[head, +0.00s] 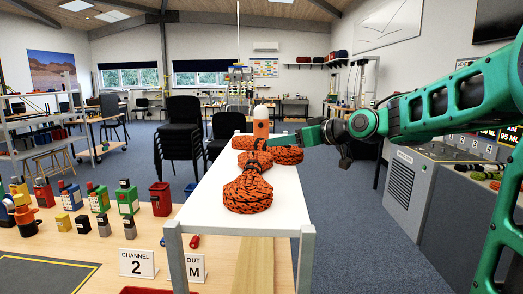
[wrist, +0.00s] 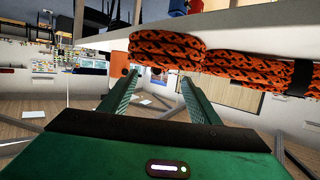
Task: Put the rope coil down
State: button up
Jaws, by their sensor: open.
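Orange-and-black rope coils lie on a narrow white table (head: 285,203). The nearest rope coil (head: 248,190) is a large bundle lying flat. Behind it are more rope loops (head: 287,155), close together, so I cannot tell where one coil ends. My gripper (head: 278,141) reaches in from the right, just above and behind these rear loops. In the wrist view, my gripper (wrist: 160,82) has its two green fingers apart with nothing between them. The picture is upside down there, and rope (wrist: 165,50) lies just beyond the fingertips, with a dark band on its right part.
An orange, white-topped object (head: 261,128) stands on the table behind the rope. Stacked black chairs (head: 184,135) stand left of the table. A wooden bench (head: 110,232) with small coloured items is at front left. A grey cabinet (head: 405,188) stands at right.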

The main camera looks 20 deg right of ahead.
aim_at(264, 143)
jog(key=x, duration=1)
jog(key=shift+f, duration=0.1)
jog(key=shift+c, duration=0.3)
grip_shut()
